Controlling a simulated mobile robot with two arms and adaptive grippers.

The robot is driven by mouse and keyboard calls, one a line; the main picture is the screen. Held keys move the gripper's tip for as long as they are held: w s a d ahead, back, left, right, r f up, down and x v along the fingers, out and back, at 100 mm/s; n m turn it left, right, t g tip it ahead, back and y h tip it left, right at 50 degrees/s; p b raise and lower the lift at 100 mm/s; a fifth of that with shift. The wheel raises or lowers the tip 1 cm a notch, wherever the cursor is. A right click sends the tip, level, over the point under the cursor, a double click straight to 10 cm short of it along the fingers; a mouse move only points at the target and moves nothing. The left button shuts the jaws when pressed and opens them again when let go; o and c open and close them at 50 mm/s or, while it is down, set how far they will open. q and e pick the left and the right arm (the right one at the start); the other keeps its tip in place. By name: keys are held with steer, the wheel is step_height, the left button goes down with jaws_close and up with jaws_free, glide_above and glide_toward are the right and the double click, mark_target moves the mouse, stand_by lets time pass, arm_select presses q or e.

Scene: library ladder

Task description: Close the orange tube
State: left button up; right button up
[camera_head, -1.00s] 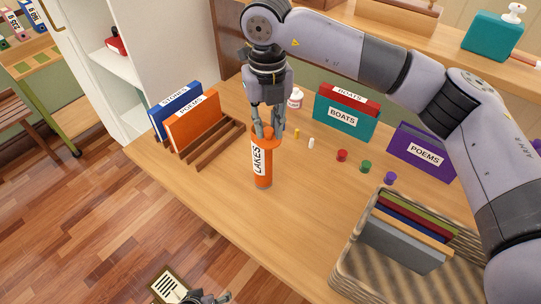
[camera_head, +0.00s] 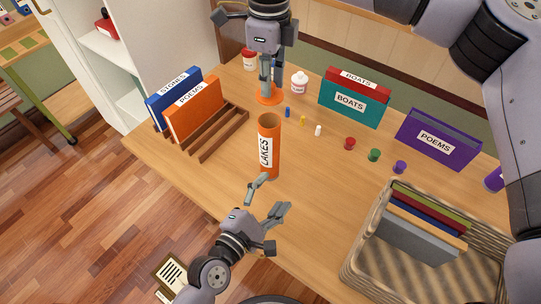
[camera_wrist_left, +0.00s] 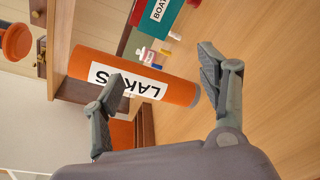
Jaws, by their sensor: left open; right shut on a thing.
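The orange tube (camera_head: 269,160), with a white LAKES label, stands upright on the wooden table, and its top end looks open. It fills the middle of the left wrist view (camera_wrist_left: 182,91). My right gripper (camera_head: 268,85) is shut on the orange cap (camera_head: 269,99), held apart from the tube, beyond its top in the head view. The cap also shows at the upper left of the left wrist view (camera_wrist_left: 16,42). My left gripper (camera_head: 273,192) is open and low in front of the tube, with its fingers pointing toward it. Contact with the tube cannot be told.
A wooden rack with blue and orange binders (camera_head: 194,110) stands left of the tube. Small coloured pieces, including a red one (camera_head: 350,143), lie to the right. A teal BOATS box (camera_head: 350,104), a purple POEMS box (camera_head: 437,140) and a wicker basket (camera_head: 357,262) stand further right.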

mark_target(267, 156)
arm_select(q)
steer(key=a+n+t+y, duration=0.1)
steer(key=n, duration=0.3)
steer(key=w+a+n+t+y, duration=0.1)
steer(key=n+y, duration=0.1)
steer(key=n, duration=0.3)
steer(key=w+n+t+y, duration=0.1)
steer(key=n, duration=0.4)
steer(key=shift+w+a+f+t+y, duration=0.1)
steer(key=shift+w+a+t+y, duration=0.05)
steer(key=shift+a+t+y, duration=0.25)
steer(key=x, duration=1.2)
steer(key=shift+c, duration=0.2)
jaws_close()
